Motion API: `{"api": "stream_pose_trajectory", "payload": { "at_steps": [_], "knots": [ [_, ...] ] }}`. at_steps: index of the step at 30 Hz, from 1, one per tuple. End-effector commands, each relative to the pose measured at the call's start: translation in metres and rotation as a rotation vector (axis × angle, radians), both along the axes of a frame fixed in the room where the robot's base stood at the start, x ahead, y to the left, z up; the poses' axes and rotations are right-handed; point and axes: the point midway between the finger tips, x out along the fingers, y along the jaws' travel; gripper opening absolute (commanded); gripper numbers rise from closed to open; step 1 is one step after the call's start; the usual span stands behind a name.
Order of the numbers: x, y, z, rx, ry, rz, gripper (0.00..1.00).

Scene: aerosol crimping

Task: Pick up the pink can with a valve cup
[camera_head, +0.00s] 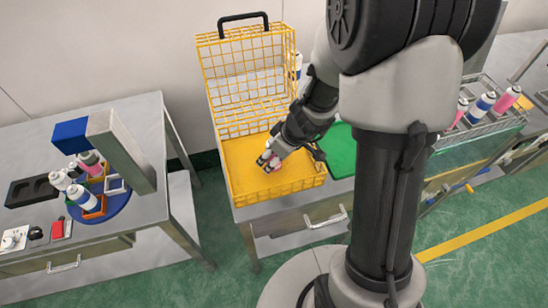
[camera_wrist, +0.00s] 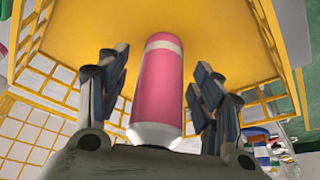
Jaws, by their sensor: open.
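A pink can (camera_wrist: 160,92) with a white band lies between the two fingers of my gripper (camera_wrist: 157,64) in the wrist view. Its pale, rounded end is nearest the camera, and I cannot make out a valve cup on it. The fingers are open, with gaps visible on both sides of the can. In the head view, my gripper (camera_head: 268,162) is inside the yellow wire basket (camera_head: 240,170), low over its yellow floor. A little pink shows beside the fingers there; most of that can is hidden by the gripper.
The basket's wire walls and raised lid (camera_head: 245,75) surround my gripper closely. A green mat (camera_head: 340,150) lies to the right. A blue round turntable (camera_head: 108,210) with several cans stands on the left table. A rack (camera_head: 470,130) at the right holds more cans.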

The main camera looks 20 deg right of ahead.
Motion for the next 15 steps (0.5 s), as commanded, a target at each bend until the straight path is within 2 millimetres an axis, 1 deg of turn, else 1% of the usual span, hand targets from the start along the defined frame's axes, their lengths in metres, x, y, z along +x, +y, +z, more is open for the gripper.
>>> {"api": "stream_pose_trajectory", "payload": {
  "at_steps": [2, 15],
  "knots": [
    [0.0000, 0.0000, 0.0005, 0.000, 0.000, 0.000, 0.59],
    [-0.0003, 0.0000, 0.0006, 0.000, 0.000, 0.000, 0.30]
  ]
}}
